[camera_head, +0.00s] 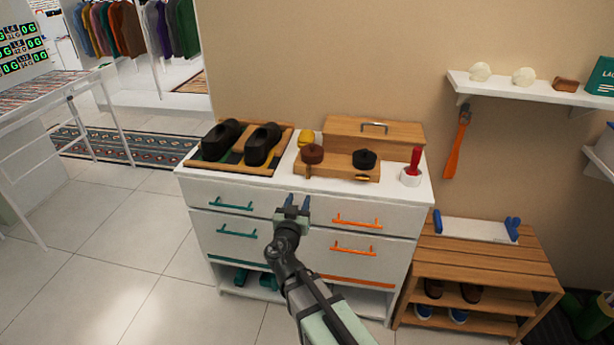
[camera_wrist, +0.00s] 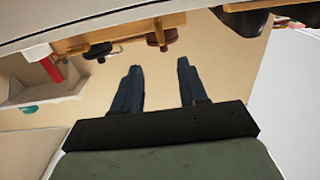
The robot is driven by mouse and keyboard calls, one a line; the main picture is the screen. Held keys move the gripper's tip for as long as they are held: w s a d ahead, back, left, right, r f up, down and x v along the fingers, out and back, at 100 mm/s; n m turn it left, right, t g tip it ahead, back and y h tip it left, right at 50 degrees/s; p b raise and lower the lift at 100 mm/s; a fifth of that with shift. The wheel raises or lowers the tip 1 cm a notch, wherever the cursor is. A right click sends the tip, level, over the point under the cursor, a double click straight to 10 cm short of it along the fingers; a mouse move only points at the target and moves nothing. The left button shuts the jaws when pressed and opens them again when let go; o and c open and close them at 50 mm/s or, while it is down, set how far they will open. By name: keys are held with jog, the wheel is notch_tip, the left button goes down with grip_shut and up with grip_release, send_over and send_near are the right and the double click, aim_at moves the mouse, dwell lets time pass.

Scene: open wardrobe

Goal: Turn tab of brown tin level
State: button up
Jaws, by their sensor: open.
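The brown tin (camera_head: 312,154) sits at the left of a wooden board (camera_head: 336,173) on the white dresser. A small tab (camera_head: 308,173) at its front appears to point downward. A black tin (camera_head: 364,159) sits to its right, with a small golden-brown piece lying roughly level at its front. My gripper (camera_head: 297,201) is open and empty, in front of the dresser's top edge, below and slightly left of the brown tin, apart from it. In the tilted wrist view, the brown tin (camera_wrist: 161,38) shows beyond the two fingers (camera_wrist: 158,66); its tab is too small to read there.
Black shoes (camera_head: 262,144) on a tray stand left on the dresser (camera_head: 265,188). A yellow item (camera_head: 306,137) and a wooden box (camera_head: 390,132) are behind the board. A red-handled brush (camera_head: 414,162) in a white holder stands right. Drawer handles project below.

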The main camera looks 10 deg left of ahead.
aim_at(308, 173)
jog(key=w, duration=1.3)
jog(key=shift+w, duration=0.3)
jog(key=shift+c, duration=0.3)
grip_shut()
